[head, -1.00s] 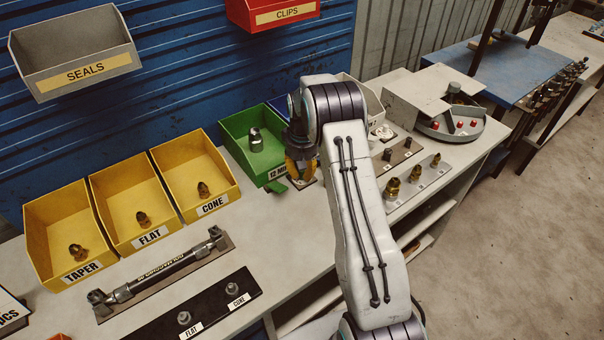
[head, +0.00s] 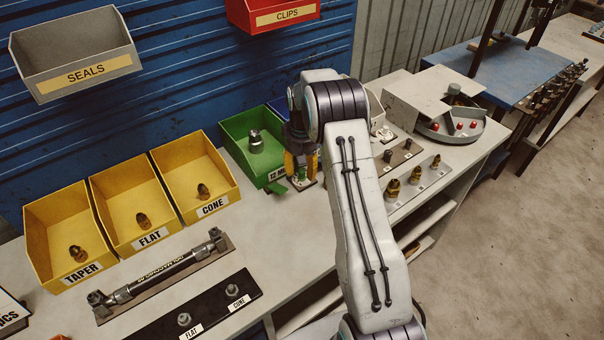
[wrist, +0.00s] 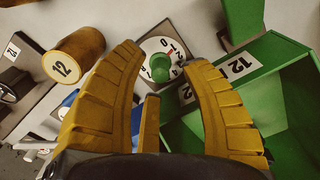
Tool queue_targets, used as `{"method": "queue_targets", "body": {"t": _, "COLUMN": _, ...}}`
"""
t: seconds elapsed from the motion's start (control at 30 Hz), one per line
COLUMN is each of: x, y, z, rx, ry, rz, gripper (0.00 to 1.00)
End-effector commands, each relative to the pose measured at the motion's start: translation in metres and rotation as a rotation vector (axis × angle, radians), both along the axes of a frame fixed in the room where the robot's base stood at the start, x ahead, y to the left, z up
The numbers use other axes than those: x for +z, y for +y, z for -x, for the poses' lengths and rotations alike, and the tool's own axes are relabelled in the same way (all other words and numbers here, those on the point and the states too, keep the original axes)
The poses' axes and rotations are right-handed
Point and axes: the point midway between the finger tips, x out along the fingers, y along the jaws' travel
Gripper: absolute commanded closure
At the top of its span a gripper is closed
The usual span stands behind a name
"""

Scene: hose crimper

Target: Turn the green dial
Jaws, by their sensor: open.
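The green dial (wrist: 160,67) is a round green knob on a white numbered face with a dark square plate. It shows in the wrist view between and beyond the fingertips of my gripper (wrist: 165,57). The yellow-orange fingers are open on either side of it, with nothing held. In the head view my gripper (head: 301,165) points down over the dial's plate, beside the green bin. A little of the green knob (head: 301,173) shows there between the fingers. I cannot tell whether a finger touches it.
The green bin (wrist: 278,100) stands close on the right in the wrist view. A brass cylinder marked 12 (wrist: 75,55) is at the left. In the head view, yellow bins (head: 135,200) stand further left and a crimper machine (head: 425,100) at the right.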

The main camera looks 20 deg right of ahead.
Motion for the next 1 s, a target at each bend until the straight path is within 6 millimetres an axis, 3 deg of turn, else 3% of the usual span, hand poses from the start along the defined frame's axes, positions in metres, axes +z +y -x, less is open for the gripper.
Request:
{"method": "queue_targets", "body": {"t": 0.2, "x": 0.04, "y": 0.0, "z": -0.001, "rx": 0.0, "ry": -0.004, "rz": 0.001, "gripper": 0.58}}
{"method": "queue_targets", "body": {"t": 0.5, "x": 0.08, "y": 0.0, "z": 0.0, "rx": 0.0, "ry": -0.001, "rz": 0.0, "gripper": 0.58}}
{"method": "queue_targets", "body": {"t": 0.7, "x": 0.092, "y": 0.0, "z": 0.0, "rx": 0.0, "ry": 0.001, "rz": 0.0, "gripper": 0.58}}
{"method": "queue_targets", "body": {"t": 1.0, "x": 0.095, "y": 0.0, "z": 0.0, "rx": 0.0, "ry": 0.002, "rz": 0.0, "gripper": 0.58}}
